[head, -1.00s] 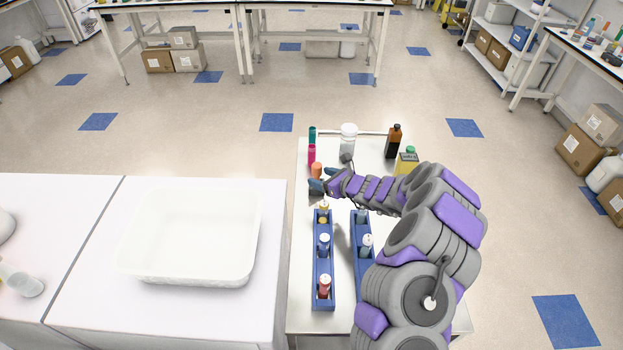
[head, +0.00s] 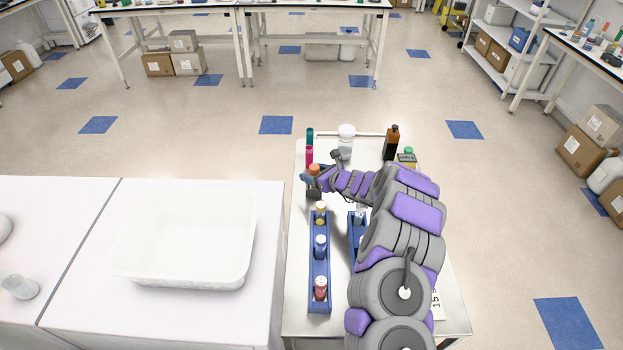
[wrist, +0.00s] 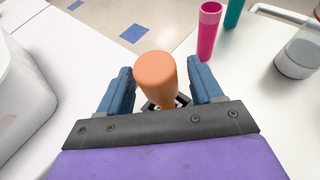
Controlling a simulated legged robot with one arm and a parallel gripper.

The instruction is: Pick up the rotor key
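The rotor key is most likely the orange-handled piece (wrist: 156,75) in the wrist view. Its rounded orange handle points up towards the camera, and a dark part shows below it. In the head view its orange top (head: 314,169) shows at the left side of the metal cart. My gripper (wrist: 160,84) is open, with one blue finger on each side of the handle and narrow gaps visible. In the head view my gripper (head: 312,180) is at the orange piece and partly covers it. The lower end of the piece is hidden.
Pink (head: 309,155) and teal (head: 310,135) tubes, a white-lidded jar (head: 346,140) and a brown bottle (head: 391,142) stand behind. Blue racks (head: 319,265) with vials are nearer me. A white tub (head: 185,278) sits on the left bench.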

